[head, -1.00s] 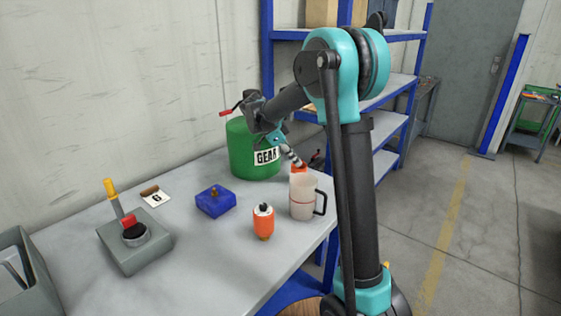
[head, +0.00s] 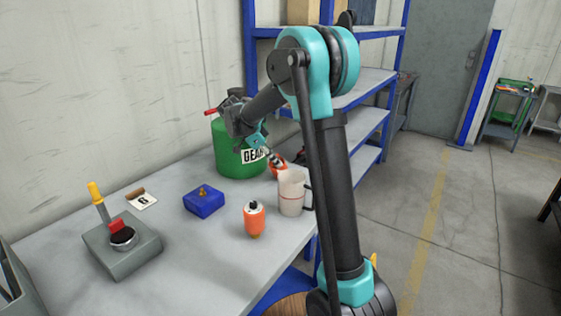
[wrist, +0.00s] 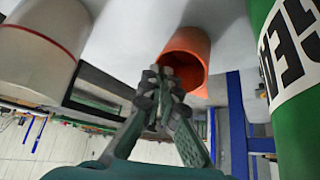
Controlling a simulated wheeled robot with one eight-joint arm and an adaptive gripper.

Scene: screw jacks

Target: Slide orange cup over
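The orange cup (head: 277,165) is at the far side of the table, between the green can and the white mug. It looks tilted there. In the wrist view the orange cup (wrist: 190,48) shows its open mouth towards my gripper. My gripper (wrist: 161,80) has its fingertips close together, overlapping the cup's near rim in the picture. Whether the cup's wall is pinched between them cannot be seen. In the head view my gripper (head: 276,160) comes down from the left to the cup and partly hides it.
The green can (head: 236,158) labelled GEAR is close left of the cup. The white mug (head: 291,195) is close on its near side. An orange-and-white object (head: 254,220), a blue box (head: 203,202) and a grey lever box (head: 124,255) are on the grey table. A blue shelf (head: 345,90) stands behind.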

